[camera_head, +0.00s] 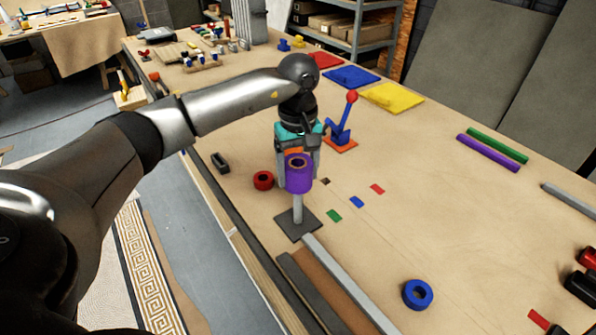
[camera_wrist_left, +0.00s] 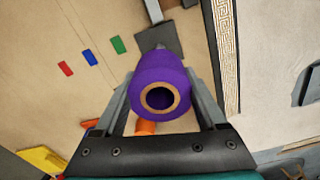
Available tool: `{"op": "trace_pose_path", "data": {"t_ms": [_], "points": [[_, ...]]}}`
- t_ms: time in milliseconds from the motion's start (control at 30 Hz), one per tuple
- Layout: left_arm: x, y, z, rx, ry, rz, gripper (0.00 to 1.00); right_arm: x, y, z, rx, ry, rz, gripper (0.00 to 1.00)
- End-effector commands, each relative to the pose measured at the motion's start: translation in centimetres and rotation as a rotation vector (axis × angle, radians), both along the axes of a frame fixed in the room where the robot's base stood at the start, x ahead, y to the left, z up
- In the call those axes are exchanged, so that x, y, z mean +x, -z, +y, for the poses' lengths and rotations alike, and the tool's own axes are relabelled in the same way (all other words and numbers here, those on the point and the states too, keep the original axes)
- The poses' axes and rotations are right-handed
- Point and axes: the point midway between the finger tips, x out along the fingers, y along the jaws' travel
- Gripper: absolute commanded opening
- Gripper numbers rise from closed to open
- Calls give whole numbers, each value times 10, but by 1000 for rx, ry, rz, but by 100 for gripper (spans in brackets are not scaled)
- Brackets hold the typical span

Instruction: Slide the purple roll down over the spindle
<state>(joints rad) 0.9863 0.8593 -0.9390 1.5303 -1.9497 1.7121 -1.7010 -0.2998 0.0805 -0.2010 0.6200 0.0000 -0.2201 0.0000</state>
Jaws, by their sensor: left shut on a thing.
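The purple roll (camera_head: 299,178) is a short upright cylinder with a tan core. My left gripper (camera_head: 297,165) is shut on it, one finger on each side. The grey spindle (camera_head: 297,208) rises from a dark square base (camera_head: 298,227), and its lower part shows directly below the roll. In the left wrist view the roll (camera_wrist_left: 158,78) sits between the fingers (camera_wrist_left: 160,95), with its open core facing the camera. The base (camera_wrist_left: 158,38) lies beyond it. The spindle's top is hidden, so I cannot tell how far it is inside the roll.
A red ring (camera_head: 263,181) lies left of the spindle and a blue ring (camera_head: 417,294) at front right. A lever with a red ball (camera_head: 351,97) stands behind the gripper. A grey bar (camera_head: 345,283) runs forward from the base. The table right of the small coloured patches is mostly clear.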

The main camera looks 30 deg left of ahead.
Motion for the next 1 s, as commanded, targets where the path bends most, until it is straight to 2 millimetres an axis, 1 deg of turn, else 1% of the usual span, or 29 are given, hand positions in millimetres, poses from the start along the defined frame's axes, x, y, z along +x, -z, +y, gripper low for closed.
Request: {"op": "trace_pose_path", "data": {"t_ms": [233, 1000], "points": [[0, 1, 0, 0, 0, 0, 13, 0, 1, 0, 0, 0, 0, 50], [0, 21, 0, 0, -1, 0, 13, 0, 17, 0, 0, 2, 0, 50]]}}
